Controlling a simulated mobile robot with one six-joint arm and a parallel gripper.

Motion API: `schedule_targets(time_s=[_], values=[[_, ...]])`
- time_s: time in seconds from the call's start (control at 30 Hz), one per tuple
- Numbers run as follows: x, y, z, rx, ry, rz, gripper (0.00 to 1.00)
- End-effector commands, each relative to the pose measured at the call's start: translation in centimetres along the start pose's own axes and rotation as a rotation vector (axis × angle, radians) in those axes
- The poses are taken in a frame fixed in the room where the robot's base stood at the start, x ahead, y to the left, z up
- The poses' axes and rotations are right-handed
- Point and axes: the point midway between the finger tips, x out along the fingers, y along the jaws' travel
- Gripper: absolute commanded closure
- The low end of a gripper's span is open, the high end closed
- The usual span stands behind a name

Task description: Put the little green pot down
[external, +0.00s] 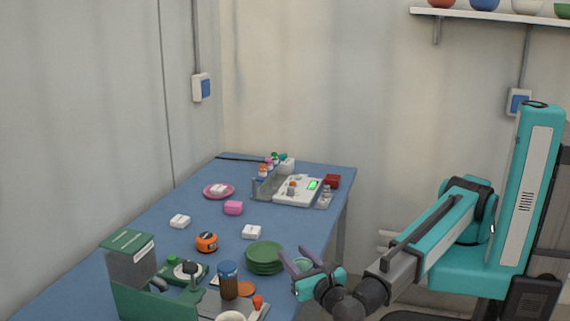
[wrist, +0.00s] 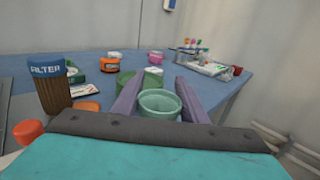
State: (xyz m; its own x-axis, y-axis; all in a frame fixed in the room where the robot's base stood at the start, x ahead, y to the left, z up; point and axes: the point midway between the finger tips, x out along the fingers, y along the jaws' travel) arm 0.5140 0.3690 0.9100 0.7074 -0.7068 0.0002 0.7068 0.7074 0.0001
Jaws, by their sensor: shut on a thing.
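The little green pot (wrist: 160,106) is a pale green round pot, upright and open at the top. My gripper (wrist: 159,87) is shut on it, with a purple finger on either side. In the external view the pot (external: 303,265) shows between the fingers of my gripper (external: 297,254), by the table's right edge. Whether it touches anything below cannot be told.
A brown jar with a blue lid (external: 229,281) and an orange tape measure (external: 206,242) stand left of the saucers. White boxes (external: 251,232), a pink box (external: 233,208) and a white device (external: 298,190) are farther back. Bare blue table (external: 285,222) lies behind the saucers.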

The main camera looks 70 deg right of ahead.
Motion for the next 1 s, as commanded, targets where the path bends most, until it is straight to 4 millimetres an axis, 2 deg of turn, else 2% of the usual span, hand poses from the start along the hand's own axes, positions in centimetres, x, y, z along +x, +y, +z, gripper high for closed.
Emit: schedule_targets(time_s=[0.1,0.5,1.0], values=[[0.2,1.6,-0.1,0.000,0.000,-0.001,0.82],[0.9,5.7,-0.5,0.000,0.000,-0.001,0.82],[1.0,6.2,-0.6,0.000,0.000,0.000,0.82]])
